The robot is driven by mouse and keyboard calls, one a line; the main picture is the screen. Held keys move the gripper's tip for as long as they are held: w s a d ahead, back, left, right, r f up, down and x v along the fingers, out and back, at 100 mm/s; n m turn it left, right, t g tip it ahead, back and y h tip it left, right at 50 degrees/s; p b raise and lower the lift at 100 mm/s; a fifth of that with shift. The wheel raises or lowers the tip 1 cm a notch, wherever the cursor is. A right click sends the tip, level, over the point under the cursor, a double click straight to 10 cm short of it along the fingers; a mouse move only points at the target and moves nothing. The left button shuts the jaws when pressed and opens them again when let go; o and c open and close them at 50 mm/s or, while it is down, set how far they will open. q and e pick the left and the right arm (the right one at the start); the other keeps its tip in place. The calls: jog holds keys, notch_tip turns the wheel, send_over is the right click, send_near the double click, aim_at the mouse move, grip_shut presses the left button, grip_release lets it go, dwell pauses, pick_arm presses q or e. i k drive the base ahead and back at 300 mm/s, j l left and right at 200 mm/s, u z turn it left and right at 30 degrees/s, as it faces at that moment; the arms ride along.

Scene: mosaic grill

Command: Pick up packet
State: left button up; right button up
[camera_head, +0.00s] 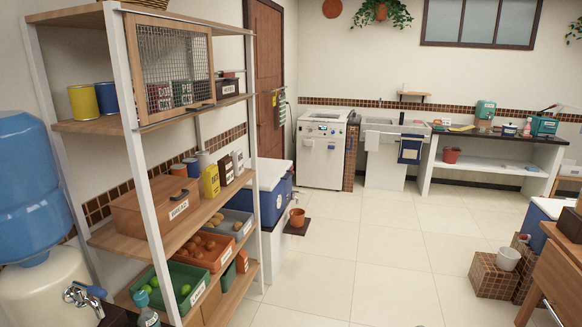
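No single thing is clearly marked as the packet. Behind the mesh door (172,58) on the upper shelf stand dark red labelled packs (160,97), partly covered by the mesh. On the middle shelf, a yellow container (210,181), a dark labelled pack (226,170) and a small white pack (238,160) stand upright in a row. Their labels are too small to read surely. Neither of my grippers is in view.
The wooden rack (180,225) also holds a bread box (155,207), cans and produce crates (208,250). A water dispenser (35,190) stands at left, blue coolers (270,200) behind the rack. The tiled floor (370,240) in the middle is clear.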

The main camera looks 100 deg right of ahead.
aim_at(210, 175)
jog(key=k+l+z, duration=0.15)
jog(key=z, duration=0.25)
jog(key=k+l+z, duration=0.2)
jog(key=z, duration=0.25)
jog(key=k+l+z, duration=0.1)
jog(key=z, duration=0.3)
jog(key=k+l+z, duration=0.15)
jog(key=l+z, duration=0.15)
jog(key=l, duration=0.25)
jog(key=l+z, duration=0.25)
jog(key=l, duration=0.3)
jog(key=k+l, duration=0.1)
jog(key=l, duration=0.55)
jog(key=k+l+z, duration=0.1)
jog(key=l, duration=1.25)
jog(key=k+z, duration=0.05)
